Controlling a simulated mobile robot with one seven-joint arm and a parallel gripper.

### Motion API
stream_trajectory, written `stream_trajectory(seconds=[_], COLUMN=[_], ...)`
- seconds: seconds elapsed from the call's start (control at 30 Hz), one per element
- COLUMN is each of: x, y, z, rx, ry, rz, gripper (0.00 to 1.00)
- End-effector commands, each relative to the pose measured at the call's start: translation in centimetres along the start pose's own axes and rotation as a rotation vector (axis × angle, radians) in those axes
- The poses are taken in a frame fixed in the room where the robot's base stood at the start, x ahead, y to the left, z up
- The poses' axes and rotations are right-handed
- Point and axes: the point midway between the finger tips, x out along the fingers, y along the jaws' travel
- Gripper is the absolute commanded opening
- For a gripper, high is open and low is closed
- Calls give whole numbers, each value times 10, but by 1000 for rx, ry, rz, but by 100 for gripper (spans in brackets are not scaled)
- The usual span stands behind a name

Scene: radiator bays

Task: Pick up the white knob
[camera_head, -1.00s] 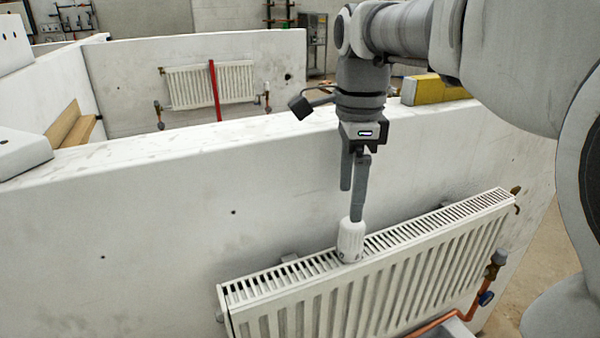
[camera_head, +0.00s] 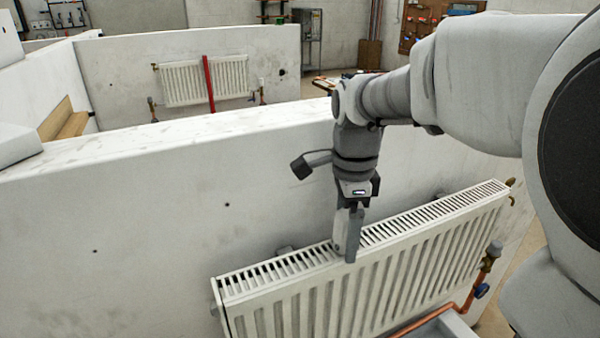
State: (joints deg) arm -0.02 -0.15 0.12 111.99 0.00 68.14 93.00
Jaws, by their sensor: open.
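The white knob (camera_head: 339,232) stands on the top grille of the white radiator (camera_head: 375,263). Only a pale strip of it shows; the rest is hidden behind a grey finger. My gripper (camera_head: 347,236) points down, with its fingers lowered to the knob's height just above the grille. The jaws are open, with the knob at or between the fingers. I cannot tell whether either finger touches it.
A low white wall (camera_head: 130,215) stands right behind the radiator. A second radiator (camera_head: 203,80) with a red upright bar hangs on the wall beyond.

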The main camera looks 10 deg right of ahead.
Motion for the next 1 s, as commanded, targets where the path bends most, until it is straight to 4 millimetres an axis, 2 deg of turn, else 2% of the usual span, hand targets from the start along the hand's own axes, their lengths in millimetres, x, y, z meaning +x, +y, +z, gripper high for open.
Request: stream_trajectory(seconds=[0.07,0.57,0.87,1.0], x=[0,-1,-2,-10], y=[0,0,0,0], z=[0,0,0,0], rx=[0,0,0,0], ry=[0,0,0,0], rz=[0,0,-1,-2], gripper=[89,0,0,0])
